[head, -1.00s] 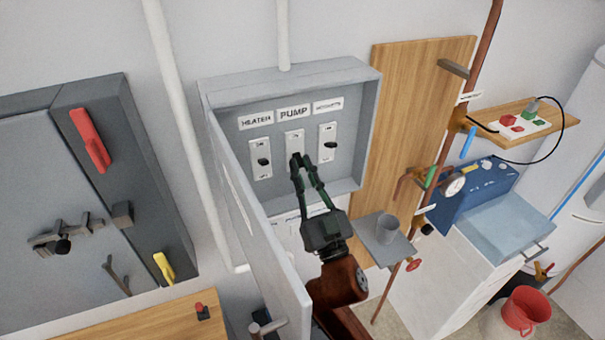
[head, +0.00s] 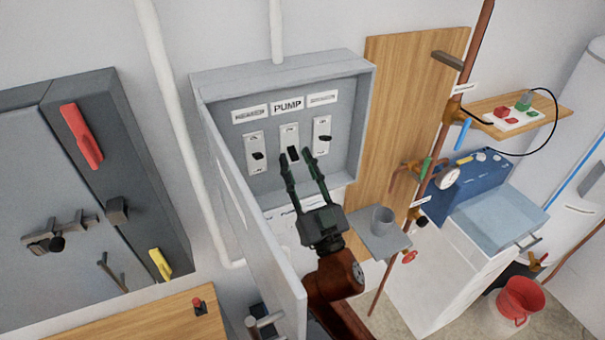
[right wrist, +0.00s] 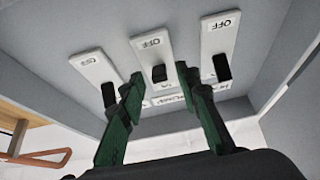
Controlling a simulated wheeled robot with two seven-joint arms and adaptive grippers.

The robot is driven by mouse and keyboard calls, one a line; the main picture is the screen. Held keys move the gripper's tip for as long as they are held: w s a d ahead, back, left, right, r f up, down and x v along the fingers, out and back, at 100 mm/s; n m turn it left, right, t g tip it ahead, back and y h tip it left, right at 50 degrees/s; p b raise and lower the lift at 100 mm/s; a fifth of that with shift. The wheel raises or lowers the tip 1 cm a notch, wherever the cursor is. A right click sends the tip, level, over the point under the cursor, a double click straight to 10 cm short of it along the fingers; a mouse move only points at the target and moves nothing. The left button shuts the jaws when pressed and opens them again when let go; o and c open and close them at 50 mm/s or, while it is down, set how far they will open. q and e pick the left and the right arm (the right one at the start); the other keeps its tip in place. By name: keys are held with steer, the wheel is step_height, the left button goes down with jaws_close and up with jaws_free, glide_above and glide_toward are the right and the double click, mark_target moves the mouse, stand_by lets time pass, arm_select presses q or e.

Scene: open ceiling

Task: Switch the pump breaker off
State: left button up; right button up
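The pump breaker (head: 289,131) is the middle of three white plates in the grey panel box, under the PUMP label (head: 288,105). The right wrist view shows the gripper (right wrist: 155,75) too. My left gripper is out of view.
The heater breaker (head: 254,145) is left of the pump breaker and another breaker (head: 321,130) is right. The open panel door (head: 250,220) hangs along my right arm's left side. A small shelf with a grey cup (head: 382,219) is to the right.

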steer(key=v, duration=1.2)
